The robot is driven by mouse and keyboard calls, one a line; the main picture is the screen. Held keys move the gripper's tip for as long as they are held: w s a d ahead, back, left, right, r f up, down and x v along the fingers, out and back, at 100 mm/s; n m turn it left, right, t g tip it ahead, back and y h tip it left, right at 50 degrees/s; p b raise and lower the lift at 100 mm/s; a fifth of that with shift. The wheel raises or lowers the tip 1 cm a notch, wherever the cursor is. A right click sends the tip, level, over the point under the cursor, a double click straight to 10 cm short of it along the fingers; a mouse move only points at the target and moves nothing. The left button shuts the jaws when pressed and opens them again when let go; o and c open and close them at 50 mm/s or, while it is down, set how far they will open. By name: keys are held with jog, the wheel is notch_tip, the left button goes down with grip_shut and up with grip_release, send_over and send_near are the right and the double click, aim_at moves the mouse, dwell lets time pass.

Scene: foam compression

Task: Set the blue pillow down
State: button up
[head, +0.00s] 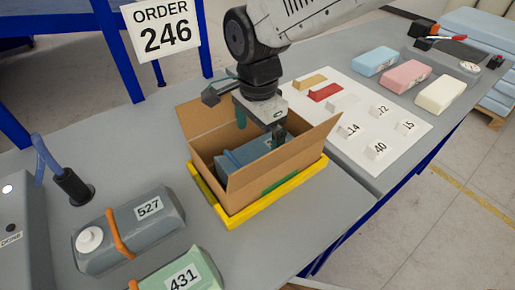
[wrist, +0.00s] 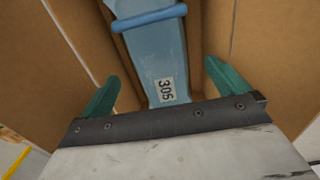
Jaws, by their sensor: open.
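The blue pillow (head: 243,157) lies inside an open cardboard box (head: 282,176), with a blue band around it. In the wrist view the pillow (wrist: 158,52) shows a label reading 306 and lies between the box walls. My gripper (head: 262,130) is over the box, with its fingers reaching down into it. In the wrist view my gripper (wrist: 160,92) is open, its two green fingers apart, one on each side of the pillow's near end. I cannot tell whether either finger touches the pillow. The pillow's underside is hidden.
The box stands in a yellow frame (head: 279,191) on the grey table. A grey pillow labelled 527 (head: 150,230) and a green one labelled 431 (head: 190,268) lie at the front left. A white board (head: 366,124) with small blocks and number tags lies to the right.

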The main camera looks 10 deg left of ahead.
aim_at(258, 150)
notch_tip(258, 150, up, 5)
jog(key=shift+r, duration=0.1)
dwell(0.3)
